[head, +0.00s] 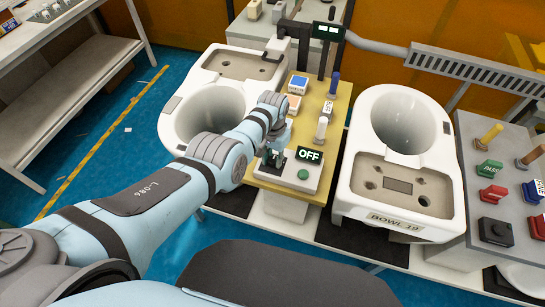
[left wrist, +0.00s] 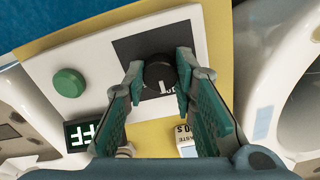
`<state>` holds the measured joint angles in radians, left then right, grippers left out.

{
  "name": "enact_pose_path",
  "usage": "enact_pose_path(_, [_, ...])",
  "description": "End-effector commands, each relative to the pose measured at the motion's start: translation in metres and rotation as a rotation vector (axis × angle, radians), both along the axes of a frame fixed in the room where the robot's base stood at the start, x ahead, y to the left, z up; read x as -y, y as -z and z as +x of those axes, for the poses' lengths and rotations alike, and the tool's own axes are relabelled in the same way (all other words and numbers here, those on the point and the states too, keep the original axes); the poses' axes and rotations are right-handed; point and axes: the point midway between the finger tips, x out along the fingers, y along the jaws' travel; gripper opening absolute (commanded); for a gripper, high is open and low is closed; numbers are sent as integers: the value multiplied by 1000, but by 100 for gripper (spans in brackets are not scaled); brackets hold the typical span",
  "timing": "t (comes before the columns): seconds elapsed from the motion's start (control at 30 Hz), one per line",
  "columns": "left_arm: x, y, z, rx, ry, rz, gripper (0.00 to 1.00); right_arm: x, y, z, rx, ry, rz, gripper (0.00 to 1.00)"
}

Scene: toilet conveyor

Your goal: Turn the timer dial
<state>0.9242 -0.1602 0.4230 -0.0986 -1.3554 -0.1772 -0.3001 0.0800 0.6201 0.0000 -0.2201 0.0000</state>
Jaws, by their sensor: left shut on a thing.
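The timer dial (left wrist: 160,75) is a black round knob with a white mark, on a dark square of a white panel (left wrist: 95,65). My left gripper (left wrist: 160,62) is shut on it, one fingertip on each side, in the left wrist view. In the head view my left gripper (head: 274,157) reaches down to the panel, and my arm hides most of the dial. A small display (head: 310,155) beside it reads OFF. A green button (head: 303,174) sits on the same panel and also shows in the left wrist view (left wrist: 68,82). My right gripper is not in view.
The panel sits on a yellow board (head: 335,128) with coloured levers and switches. One white toilet bowl (head: 180,105) stands left of it, another (head: 345,190) right. A grey control desk (head: 480,210) with coloured handles is at far right.

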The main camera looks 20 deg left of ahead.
Motion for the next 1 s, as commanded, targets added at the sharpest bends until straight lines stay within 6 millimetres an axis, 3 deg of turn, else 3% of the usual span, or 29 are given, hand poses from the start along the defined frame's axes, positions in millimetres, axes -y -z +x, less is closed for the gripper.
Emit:
enact_pose_path(0.03, [0,-1,1,4,0,0,0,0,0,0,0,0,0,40])
enact_pose_path(0.07, [0,-1,1,4,0,0,30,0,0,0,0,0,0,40])
enact_pose_path(0.17, [0,-1,1,3,-1,0,45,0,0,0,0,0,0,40])
enact_pose_path(0.47, [0,-1,1,2,-1,0,45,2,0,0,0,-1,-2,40])
enact_pose_path(0.63, [1,-14,2,5,0,-1,45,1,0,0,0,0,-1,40])
enact_pose_path(1.0, [0,-107,1,4,-1,0,45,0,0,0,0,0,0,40])
